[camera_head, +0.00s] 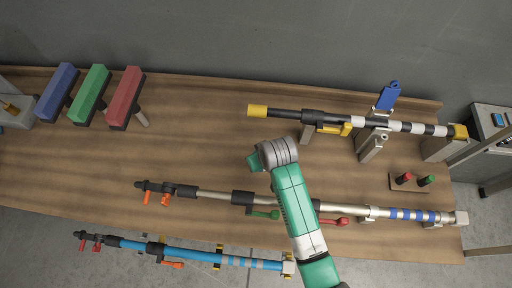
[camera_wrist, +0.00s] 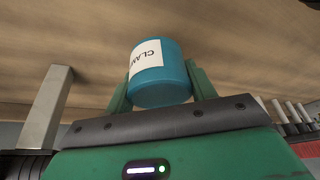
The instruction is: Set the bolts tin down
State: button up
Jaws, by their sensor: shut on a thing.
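A blue tin (camera_wrist: 165,86) sits between the two green fingers of my gripper (camera_wrist: 160,90) in the wrist view. Its white label (camera_wrist: 147,55) shows letters that read "CLAM", with the rest turned out of sight. No tin with a bolts label shows. The gripper is shut on the blue tin. The brown tabletop fills the background beyond it; I cannot tell whether the tin touches the table. In the head view my wrist (camera_head: 275,154) is above the middle of the table (camera_head: 200,150), and the tin and fingers are hidden.
A black-and-white pole with yellow ends (camera_head: 390,125) lies on stands at the back right. A silver pole (camera_head: 215,194) crosses the front, with a blue pole (camera_head: 195,255) nearer. Red (camera_head: 126,95), green and blue blocks stand back left. Table is bare left of my wrist.

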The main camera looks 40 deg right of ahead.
jog(key=shift+w+f+b, duration=0.1)
jog(key=shift+f+b, duration=0.3)
jog(key=shift+f, duration=2.05)
jog(key=o, duration=1)
jog(key=shift+o, duration=0.2)
jog(key=p+v, duration=0.2)
jog(key=v, duration=1)
jog(key=shift+r, duration=0.1)
